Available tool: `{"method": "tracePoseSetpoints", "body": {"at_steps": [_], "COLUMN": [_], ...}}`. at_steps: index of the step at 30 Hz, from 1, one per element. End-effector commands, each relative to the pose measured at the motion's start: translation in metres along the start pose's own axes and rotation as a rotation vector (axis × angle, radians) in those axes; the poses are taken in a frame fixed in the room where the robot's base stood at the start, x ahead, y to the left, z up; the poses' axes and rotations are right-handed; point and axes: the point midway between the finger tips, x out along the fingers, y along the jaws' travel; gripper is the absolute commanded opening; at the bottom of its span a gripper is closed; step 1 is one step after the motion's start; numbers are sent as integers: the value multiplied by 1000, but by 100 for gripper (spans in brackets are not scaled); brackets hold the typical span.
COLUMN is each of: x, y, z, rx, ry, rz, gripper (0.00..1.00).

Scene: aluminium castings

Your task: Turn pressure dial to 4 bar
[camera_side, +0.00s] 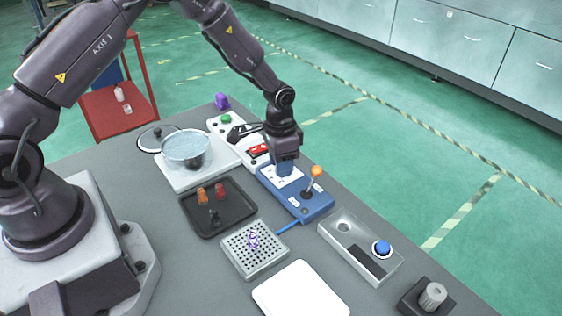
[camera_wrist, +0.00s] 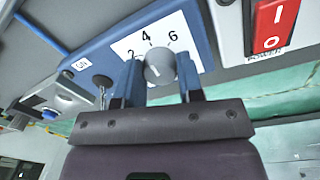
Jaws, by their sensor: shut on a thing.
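The pressure dial is a round grey knob (camera_wrist: 160,67) in the wrist view, on a white scale plate (camera_wrist: 126,46) marked 2, 4 and 6. The plate is on a blue box, which in the side view (camera_side: 311,208) stands right of the table's middle. My gripper (camera_wrist: 160,78) is shut on the knob, one blue finger on each side. A short pale mark shows on the knob face; which number it points to is hard to tell. In the side view my gripper (camera_side: 286,170) points down onto the box and hides the knob.
A lever with an orange ball (camera_side: 316,171) rises from the blue box close to my gripper. A red rocker switch (camera_side: 259,149) is on a unit behind it. A pot (camera_side: 186,149), black tray (camera_side: 190,222) and perforated block (camera_side: 255,262) stand to the left and front.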

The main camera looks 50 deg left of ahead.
Motion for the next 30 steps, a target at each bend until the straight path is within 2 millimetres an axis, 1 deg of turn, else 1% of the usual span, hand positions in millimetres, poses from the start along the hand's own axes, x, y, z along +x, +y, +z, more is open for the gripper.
{"method": "tracePoseSetpoints", "body": {"at_steps": [16,17,18,19,20,27,30], "x": [-1,-1,-1,-1,-1,-1,-5], "y": [0,0,0,0,0,0,0], "z": [-1,-1,-1,-1,-1,0,-1], "rx": [-23,-23,-23,-23,-23,-23,-23], "ry": [5,5,4,4,4,3,3], "rz": [-1,-1,-1,-1,0,0,-1], "gripper": [11,41,51,57,60,60,60]}}
